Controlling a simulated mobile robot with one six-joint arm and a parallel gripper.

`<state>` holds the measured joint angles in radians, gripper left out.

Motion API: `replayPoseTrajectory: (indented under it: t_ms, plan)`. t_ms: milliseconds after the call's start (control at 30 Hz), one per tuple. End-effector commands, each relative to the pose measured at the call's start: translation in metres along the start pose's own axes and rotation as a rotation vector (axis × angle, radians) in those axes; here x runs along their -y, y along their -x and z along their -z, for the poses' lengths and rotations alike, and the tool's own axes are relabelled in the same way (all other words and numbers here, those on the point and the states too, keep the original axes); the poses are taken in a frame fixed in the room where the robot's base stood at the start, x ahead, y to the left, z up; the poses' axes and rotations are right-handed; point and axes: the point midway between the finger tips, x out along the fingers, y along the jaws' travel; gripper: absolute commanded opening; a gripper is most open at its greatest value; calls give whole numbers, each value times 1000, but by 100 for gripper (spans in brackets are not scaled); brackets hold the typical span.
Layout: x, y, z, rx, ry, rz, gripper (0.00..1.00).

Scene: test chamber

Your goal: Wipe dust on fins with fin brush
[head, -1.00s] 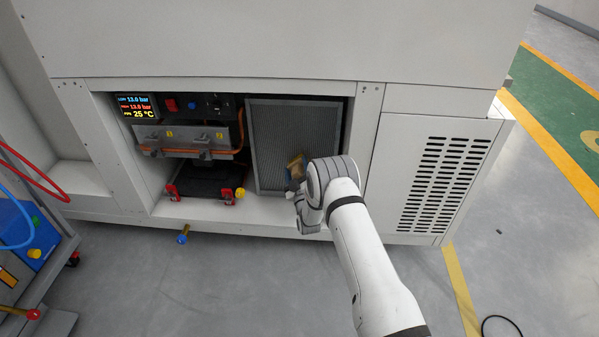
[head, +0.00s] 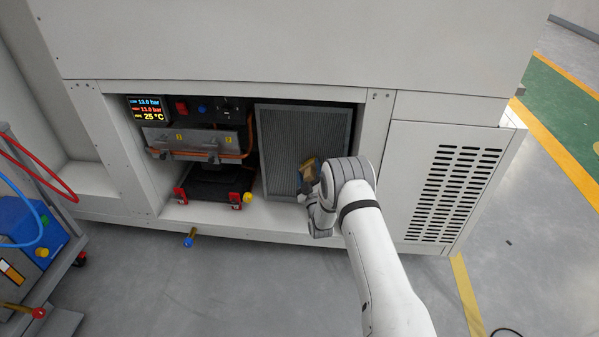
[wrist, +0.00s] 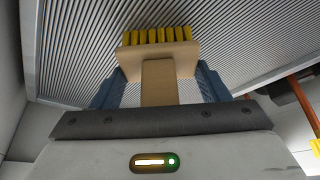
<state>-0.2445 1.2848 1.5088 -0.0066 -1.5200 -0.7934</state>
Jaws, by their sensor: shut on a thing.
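The fins (head: 291,140) form a grey ribbed panel in a frame in the right part of the cabinet's open bay. They also fill the upper part of the wrist view (wrist: 90,65). My gripper (wrist: 158,85) is shut on the handle of the fin brush (wrist: 158,62), a tan block with a row of yellow bristles. The bristles point toward the fins; I cannot tell whether they touch. In the head view the brush (head: 311,170) is at the lower right of the panel, partly hidden by my wrist. No dust can be made out on the fins.
A compressor-like black unit (head: 217,186) with red clamps stands left of the fins, below a metal plate (head: 190,140) and copper pipe. A display (head: 150,108) is at upper left. A louvred panel (head: 455,190) lies right. A cart (head: 40,240) with hoses stands at far left.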

Motion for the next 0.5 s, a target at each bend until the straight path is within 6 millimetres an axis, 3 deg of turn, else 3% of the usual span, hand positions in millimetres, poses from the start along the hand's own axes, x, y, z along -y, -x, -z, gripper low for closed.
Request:
replayPoseTrajectory:
  t_ms: [500]
  plan:
    - [-21,8,-20,0,-1,0,35]
